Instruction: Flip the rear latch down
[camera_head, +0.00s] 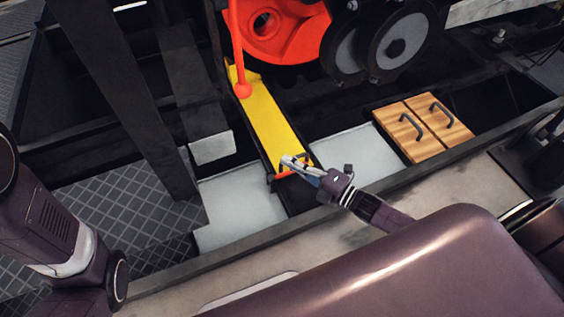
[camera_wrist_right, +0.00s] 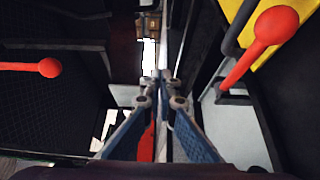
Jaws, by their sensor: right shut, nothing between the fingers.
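A yellow plate (camera_head: 268,118) slopes down in the middle of the head view, with a small red latch (camera_head: 286,174) at its lower end. In the right wrist view a red ball-ended lever (camera_wrist_right: 240,62) stands beside the yellow plate (camera_wrist_right: 299,38). My right gripper (camera_head: 287,160) is shut and empty, its tips at the plate's lower end by the red latch. In the right wrist view the fingertips (camera_wrist_right: 160,102) are close together. I cannot tell whether they touch the latch. My left gripper is out of view.
A long red lever (camera_head: 243,88) hangs over the plate's upper end. Another red ball-ended lever (camera_wrist_right: 47,67) shows at left in the wrist view. Wooden hatches (camera_head: 425,128) with dark handles lie to the right. A dark beam (camera_head: 330,205) runs along the front.

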